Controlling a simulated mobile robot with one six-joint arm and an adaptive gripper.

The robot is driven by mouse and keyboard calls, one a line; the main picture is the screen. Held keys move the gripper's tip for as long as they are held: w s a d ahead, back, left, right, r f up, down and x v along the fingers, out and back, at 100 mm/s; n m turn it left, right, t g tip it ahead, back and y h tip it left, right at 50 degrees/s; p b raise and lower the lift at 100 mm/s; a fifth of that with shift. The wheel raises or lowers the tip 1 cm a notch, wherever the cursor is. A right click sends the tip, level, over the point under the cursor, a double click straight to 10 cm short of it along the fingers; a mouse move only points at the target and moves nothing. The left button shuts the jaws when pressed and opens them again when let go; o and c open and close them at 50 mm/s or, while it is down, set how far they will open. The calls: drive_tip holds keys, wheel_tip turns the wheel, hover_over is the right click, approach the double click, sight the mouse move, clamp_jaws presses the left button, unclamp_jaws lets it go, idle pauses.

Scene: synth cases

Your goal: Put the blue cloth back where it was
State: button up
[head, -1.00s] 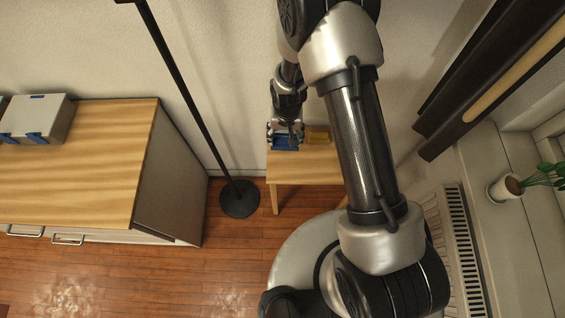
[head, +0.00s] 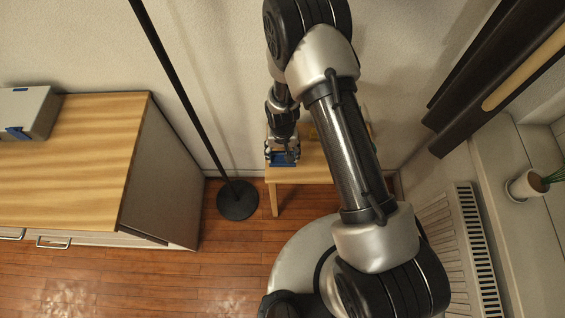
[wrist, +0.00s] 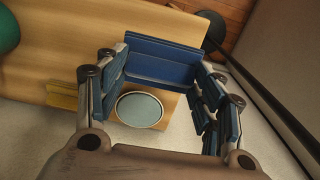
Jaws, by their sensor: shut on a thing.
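The blue cloth (wrist: 162,62) looks like a flat folded piece with a straight edge, between the fingertips of my gripper (wrist: 165,75) in the wrist view. My gripper's fingers also carry blue pads. In the head view my gripper (head: 283,152) is over the front left part of a small wooden table (head: 310,174), with blue (head: 286,159) showing at its tips. I cannot tell whether the cloth touches the tabletop. My arm hides part of the table.
A yellow thing (wrist: 62,96) and a round grey-blue disc (wrist: 139,109) lie near my gripper. A green thing (wrist: 8,30) is at the picture's left edge. A black lamp pole (head: 184,90) stands left of the table, near a wooden-topped cabinet (head: 75,150). A radiator (head: 455,240) is at right.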

sight(283, 161)
drive_tip(key=shift+f+b, duration=0.8)
drive_tip(key=shift+f, duration=2.35)
drive_tip(key=shift+f, duration=0.25)
drive_tip(key=o, duration=1.2)
drive_tip(key=shift+r, duration=0.1)
